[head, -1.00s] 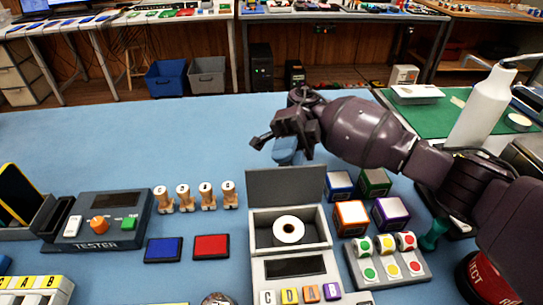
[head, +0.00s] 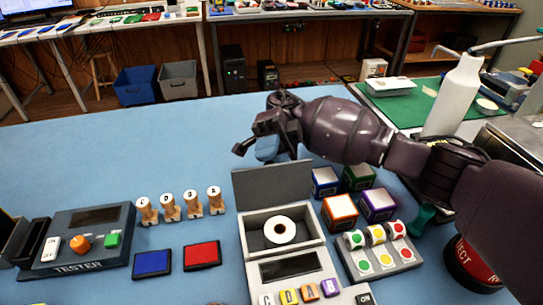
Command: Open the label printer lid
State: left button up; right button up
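The label printer (head: 252,252) stands at the lower middle of the head view. Its grey lid (head: 272,184) is raised and stands steeply up at the back edge. A white label roll (head: 280,230) shows in the open bay, above a dark screen and coloured lettered buttons. My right gripper (head: 267,150) is just behind the lid's top edge, pointing down, with a blue-grey piece showing at its tip. I cannot tell whether it touches the lid or how its fingers stand. My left gripper is out of view.
Several coloured boxes (head: 340,212) and a sticker dispenser (head: 385,262) stand right of the printer. Left are wooden stamps (head: 170,207), a blue ink pad (head: 152,263), a red ink pad (head: 202,255) and the tester (head: 78,245). The mat behind is clear.

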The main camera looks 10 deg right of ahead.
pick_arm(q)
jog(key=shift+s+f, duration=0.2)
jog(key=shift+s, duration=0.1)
pick_arm(e)
jog(key=shift+o, duration=1.1)
jog(key=shift+r, duration=0.1)
pick_arm(q)
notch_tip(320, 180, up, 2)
jog(key=p, duration=0.3)
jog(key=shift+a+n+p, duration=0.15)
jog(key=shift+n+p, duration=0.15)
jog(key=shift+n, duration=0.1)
pick_arm(e)
notch_tip(320, 180, up, 20)
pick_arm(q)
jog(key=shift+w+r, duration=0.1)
